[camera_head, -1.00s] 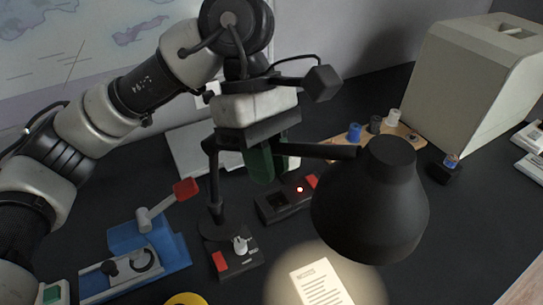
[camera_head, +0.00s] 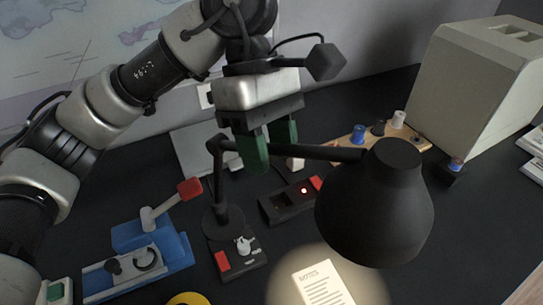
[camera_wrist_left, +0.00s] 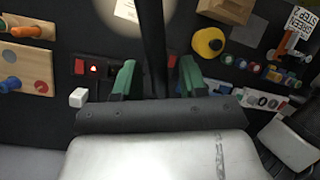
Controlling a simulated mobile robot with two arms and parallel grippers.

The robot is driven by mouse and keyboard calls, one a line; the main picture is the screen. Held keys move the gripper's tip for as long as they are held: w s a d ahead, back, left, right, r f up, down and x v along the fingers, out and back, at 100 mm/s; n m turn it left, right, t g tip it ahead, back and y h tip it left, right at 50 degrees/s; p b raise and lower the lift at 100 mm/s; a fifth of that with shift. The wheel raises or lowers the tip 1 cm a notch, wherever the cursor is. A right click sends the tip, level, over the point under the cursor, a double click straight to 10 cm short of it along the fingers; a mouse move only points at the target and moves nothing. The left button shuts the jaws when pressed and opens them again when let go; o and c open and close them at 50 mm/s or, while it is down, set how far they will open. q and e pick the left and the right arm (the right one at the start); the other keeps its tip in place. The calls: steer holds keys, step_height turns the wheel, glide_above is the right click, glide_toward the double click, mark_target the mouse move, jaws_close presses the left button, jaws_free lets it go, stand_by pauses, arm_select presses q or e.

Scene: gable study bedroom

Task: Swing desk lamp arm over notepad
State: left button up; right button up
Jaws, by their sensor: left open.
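The black desk lamp has an upright post, a roughly level arm (camera_head: 325,153) and a large shade (camera_head: 375,210) at its right end. The notepad (camera_head: 322,284) lies in the bright light pool below the shade. Part of it shows in the wrist view (camera_wrist_left: 127,10). My left gripper (camera_head: 268,155) has green fingers and is open at the lamp arm. One finger passes in front of the arm and the other is behind it. In the wrist view the arm runs between the two fingers (camera_wrist_left: 157,72), with visible gaps on both sides. My right gripper is not in view.
A blue device with a red-knobbed lever (camera_head: 150,250) stands left of the lamp base (camera_head: 236,256). A wooden rack with knobs (camera_head: 415,146) and a large beige box (camera_head: 470,85) stand at the right.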

arm_select(q)
steer(key=v, duration=0.9)
steer(key=shift+p, duration=0.45)
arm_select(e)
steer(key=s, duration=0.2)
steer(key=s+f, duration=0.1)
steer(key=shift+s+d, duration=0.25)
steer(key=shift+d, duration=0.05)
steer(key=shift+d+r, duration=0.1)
